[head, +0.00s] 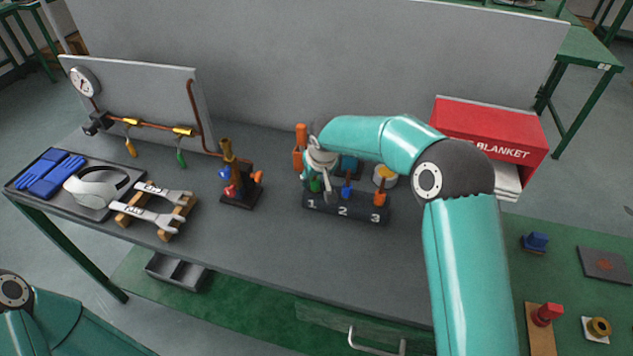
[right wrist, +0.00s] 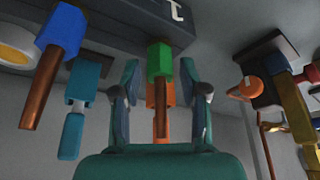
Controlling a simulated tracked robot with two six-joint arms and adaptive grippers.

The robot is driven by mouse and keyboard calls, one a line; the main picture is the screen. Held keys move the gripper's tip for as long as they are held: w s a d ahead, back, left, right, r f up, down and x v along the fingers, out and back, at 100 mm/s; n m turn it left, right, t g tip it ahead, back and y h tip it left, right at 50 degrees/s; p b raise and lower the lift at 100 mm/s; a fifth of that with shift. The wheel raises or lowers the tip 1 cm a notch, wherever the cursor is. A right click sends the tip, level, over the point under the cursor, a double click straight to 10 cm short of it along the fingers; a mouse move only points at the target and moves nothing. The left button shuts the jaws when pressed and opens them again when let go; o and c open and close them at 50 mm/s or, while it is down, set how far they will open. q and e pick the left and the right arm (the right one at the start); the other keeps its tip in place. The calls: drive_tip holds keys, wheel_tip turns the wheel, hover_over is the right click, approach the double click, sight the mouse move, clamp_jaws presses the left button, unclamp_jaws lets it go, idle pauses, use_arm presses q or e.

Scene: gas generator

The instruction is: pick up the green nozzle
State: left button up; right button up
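The green nozzle (head: 315,185) stands at slot 1 of the dark numbered rack (head: 347,211), partly hidden by my right gripper. In the right wrist view the green nozzle (right wrist: 160,62), with its copper-coloured tube, sits between the two fingers of my right gripper (right wrist: 160,85). Gaps show on both sides, so the fingers are open and apart from it. In the head view my right gripper (head: 321,170) is over the left end of the rack. My left gripper is out of view; only part of that arm shows at the lower left.
A blue nozzle (head: 347,188) and an orange nozzle (head: 380,197) stand beside it at slots 2 and 3. An orange-handled tool (head: 300,150) is behind the rack. A burner-like stand (head: 240,190) is to the left. Bare bench lies in front.

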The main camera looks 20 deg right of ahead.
clamp_jaws()
drive_tip(key=shift+r, duration=0.1)
